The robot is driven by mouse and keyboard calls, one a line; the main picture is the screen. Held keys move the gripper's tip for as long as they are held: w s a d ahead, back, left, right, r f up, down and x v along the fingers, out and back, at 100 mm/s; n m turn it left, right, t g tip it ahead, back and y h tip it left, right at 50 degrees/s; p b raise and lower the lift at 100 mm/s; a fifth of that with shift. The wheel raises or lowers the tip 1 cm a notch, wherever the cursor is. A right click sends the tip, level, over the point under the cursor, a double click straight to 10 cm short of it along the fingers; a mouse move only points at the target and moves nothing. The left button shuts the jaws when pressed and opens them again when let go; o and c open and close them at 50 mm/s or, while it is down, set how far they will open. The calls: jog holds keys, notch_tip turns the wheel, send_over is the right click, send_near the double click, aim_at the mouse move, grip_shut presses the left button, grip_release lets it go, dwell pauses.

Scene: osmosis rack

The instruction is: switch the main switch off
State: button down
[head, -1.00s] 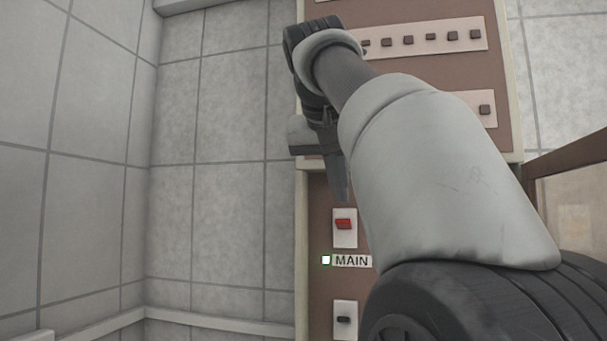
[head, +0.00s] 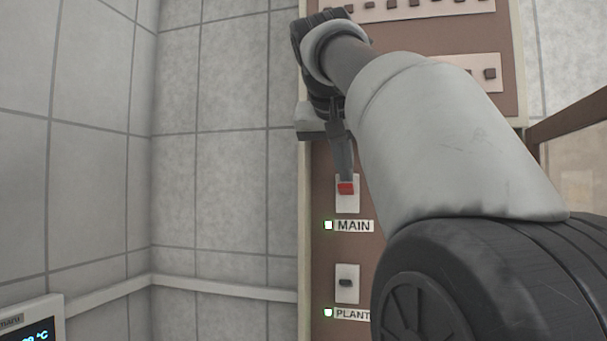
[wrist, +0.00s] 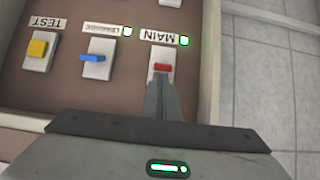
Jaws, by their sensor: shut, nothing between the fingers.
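The main switch is a red rocker (head: 346,189) on a white plate, above the label MAIN, on the brown panel. A lit green-white lamp (head: 328,225) sits beside that label. In the wrist view the red switch (wrist: 162,67) is near the top centre, with its lamp (wrist: 184,41) glowing green. My gripper (head: 345,178) is shut and empty and points down at the switch from above. Its tips (wrist: 160,84) overlap the lower part of the switch plate in the wrist view. I cannot tell whether they touch the red rocker.
A second switch, dark, marked PLANT (head: 346,283), sits below, also with a lit lamp. In the wrist view a blue switch (wrist: 93,58) and a yellow TEST switch (wrist: 38,48) stand left. Rows of small switches lie higher up. A display (head: 30,325) is at lower left.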

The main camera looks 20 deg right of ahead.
aim_at(346, 187)
jog(key=shift+s+a+f+b, duration=0.1)
jog(key=shift+f+b, duration=0.2)
jog(key=shift+b, duration=0.45)
jog(key=f+t+b, duration=0.1)
jog(key=b, duration=0.2)
jog(key=f+t+h+b, duration=0.1)
jog(key=b, duration=0.3)
jog(key=s+f+t+h+b, duration=0.1)
jog(key=b, duration=0.2)
jog(key=shift+a+b, duration=0.3)
jog(key=shift+a, duration=0.05)
jog(key=t+h+b, duration=0.1)
jog(key=b, duration=0.2)
jog(key=t+b, duration=0.1)
jog(key=b, duration=0.2)
jog(key=shift+s+a+r+h, duration=0.15)
jog(key=shift+h, duration=0.25)
jog(key=shift+s, duration=0.1)
